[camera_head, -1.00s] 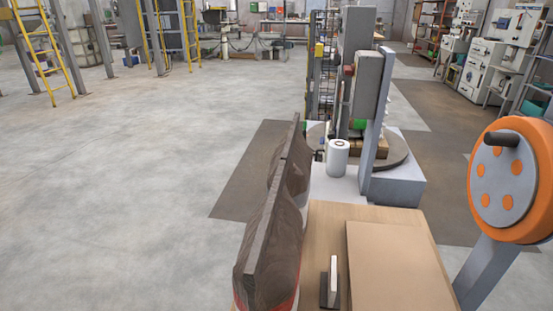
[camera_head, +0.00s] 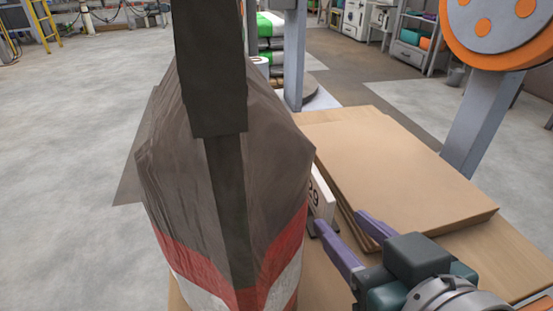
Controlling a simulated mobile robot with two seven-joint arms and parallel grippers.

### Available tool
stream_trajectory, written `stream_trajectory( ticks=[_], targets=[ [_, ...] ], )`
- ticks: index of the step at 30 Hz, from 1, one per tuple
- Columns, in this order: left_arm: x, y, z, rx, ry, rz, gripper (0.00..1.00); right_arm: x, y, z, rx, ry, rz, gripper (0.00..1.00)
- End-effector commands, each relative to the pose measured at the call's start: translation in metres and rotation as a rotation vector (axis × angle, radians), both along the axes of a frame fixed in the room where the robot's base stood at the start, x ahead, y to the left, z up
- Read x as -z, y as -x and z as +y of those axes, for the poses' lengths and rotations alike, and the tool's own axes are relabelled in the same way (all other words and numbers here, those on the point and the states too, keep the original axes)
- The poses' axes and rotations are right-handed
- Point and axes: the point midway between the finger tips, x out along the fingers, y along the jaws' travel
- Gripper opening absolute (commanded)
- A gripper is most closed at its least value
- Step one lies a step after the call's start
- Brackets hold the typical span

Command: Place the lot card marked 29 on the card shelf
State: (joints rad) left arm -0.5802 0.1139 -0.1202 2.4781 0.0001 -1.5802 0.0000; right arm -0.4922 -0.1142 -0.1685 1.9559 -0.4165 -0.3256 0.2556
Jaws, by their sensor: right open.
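The white lot card (camera_head: 321,198) marked 29 stands upright at the left edge of the wooden table. The bag covers its left part. My right gripper (camera_head: 336,218) has two purple fingers and comes in from the lower right. It is open, with its fingertips beside the card's lower end; I cannot tell whether they touch it. The card is not gripped. My left gripper is not in view. I cannot make out the card shelf.
A large brown, red and white bag (camera_head: 285,140) stands close by on the left. A stack of cardboard sheets (camera_head: 400,160) lies right of the card. An orange reel (camera_head: 500,30) on a grey post is at upper right. Open floor lies left.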

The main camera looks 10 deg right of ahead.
Motion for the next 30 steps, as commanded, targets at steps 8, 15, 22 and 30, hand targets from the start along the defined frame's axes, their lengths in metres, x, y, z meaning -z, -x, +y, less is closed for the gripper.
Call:
stream_trajectory(
  ticks=[8,15,22,30],
  targets=[
    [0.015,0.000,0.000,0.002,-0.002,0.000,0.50,0.015,-0.035,0.003,-0.004,0.000,-0.014,0.50],
    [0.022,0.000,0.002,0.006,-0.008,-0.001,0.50,0.021,-0.056,0.002,-0.004,0.000,-0.014,0.50],
    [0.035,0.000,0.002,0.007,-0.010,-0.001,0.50,0.032,-0.088,0.002,-0.005,-0.002,-0.012,0.50],
    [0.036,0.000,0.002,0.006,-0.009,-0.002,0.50,0.032,-0.094,0.003,-0.005,-0.002,-0.010,0.50]
  ],
)
